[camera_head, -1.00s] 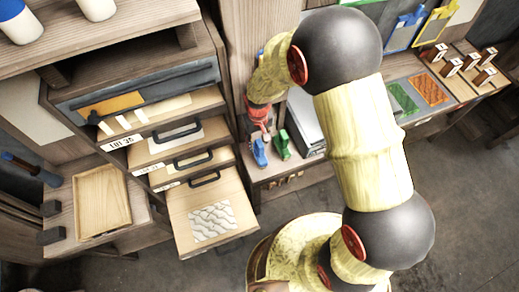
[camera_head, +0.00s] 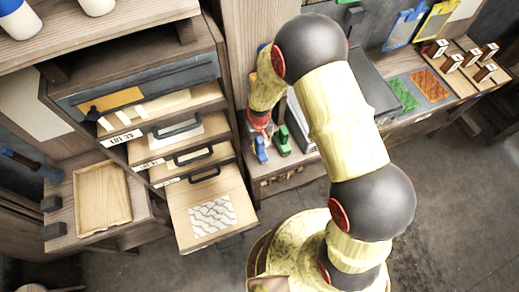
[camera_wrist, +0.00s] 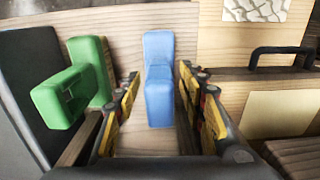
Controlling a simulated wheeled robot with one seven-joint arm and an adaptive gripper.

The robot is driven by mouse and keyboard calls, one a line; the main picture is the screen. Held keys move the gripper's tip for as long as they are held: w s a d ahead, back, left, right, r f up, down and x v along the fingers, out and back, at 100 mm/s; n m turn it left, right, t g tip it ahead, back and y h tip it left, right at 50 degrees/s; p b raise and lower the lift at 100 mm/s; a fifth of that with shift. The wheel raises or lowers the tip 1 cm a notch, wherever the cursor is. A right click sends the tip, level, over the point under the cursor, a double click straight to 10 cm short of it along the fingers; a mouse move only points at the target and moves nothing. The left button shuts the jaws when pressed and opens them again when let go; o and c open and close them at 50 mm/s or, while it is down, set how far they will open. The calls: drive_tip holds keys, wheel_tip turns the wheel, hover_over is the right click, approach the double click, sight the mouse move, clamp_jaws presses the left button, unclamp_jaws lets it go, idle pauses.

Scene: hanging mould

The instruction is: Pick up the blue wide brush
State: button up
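The blue wide brush (camera_wrist: 159,85) stands in the middle of the wrist view, a light blue block-like shape. It also shows as a small blue shape in the head view (camera_head: 261,149). My gripper (camera_wrist: 160,76) is open, with one finger on each side of the blue brush. Whether the fingers touch it I cannot tell. In the head view my wrist hides most of the space around the gripper. A similar green brush (camera_wrist: 92,70) stands just left of the left finger, and shows right of the blue one in the head view (camera_head: 283,142).
An open drawer with a patterned label (camera_head: 208,235) and other handled drawers (camera_head: 190,158) stand left of my arm. A wooden tray (camera_head: 103,200) lies farther left. Green and orange mats (camera_head: 430,86) lie on the bench at right. A dark panel (camera_wrist: 25,85) borders the green brush.

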drive_tip(key=shift+c, duration=1.2)
drive_tip(key=c, duration=0.7)
clamp_jaws()
